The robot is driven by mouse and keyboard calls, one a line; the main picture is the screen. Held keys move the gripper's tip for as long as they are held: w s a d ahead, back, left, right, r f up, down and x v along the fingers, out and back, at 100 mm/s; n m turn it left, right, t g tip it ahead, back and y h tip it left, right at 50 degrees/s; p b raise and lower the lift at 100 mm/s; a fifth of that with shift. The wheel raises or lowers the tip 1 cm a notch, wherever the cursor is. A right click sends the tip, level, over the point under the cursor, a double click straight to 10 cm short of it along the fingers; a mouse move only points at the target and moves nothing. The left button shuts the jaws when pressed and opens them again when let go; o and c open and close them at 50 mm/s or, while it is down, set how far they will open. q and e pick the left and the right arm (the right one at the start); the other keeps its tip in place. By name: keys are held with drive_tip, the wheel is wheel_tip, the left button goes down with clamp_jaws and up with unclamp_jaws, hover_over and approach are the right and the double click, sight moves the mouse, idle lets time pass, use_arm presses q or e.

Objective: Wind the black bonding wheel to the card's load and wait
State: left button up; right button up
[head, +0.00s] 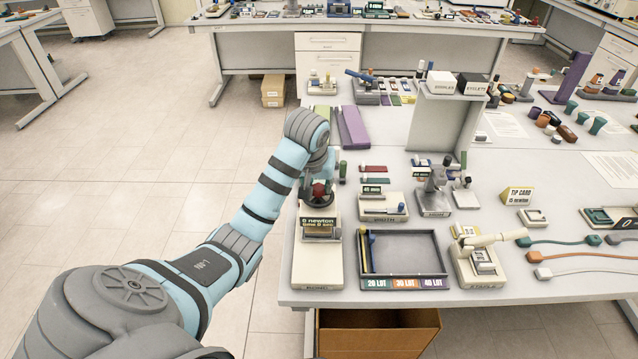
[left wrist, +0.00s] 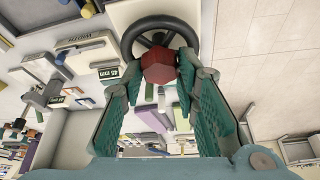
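The black bonding wheel (head: 318,200) with its red faceted knob (head: 319,189) sits on a cream stand at the front left of the table. A sign on the stand reads "0 newton" (head: 320,223), its lower line too small to read. In the left wrist view the wheel (left wrist: 160,33) lies beyond the fingertips and the red knob (left wrist: 160,66) is between them. My left gripper (left wrist: 160,75) has a teal finger against each side of the knob. The tip card (head: 517,195) at the right reads "15 newton". My right gripper is in neither view.
A dark tray (head: 405,281) with coloured labels lies right of the wheel stand. A cream lever device (head: 478,258) stands right of the tray. Small testers (head: 383,207) stand behind it. Open floor lies left of the table.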

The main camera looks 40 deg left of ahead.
use_arm(q)
drive_tip(key=c, duration=0.5)
drive_tip(key=shift+o, duration=0.2)
drive_tip(key=shift+m, duration=0.3)
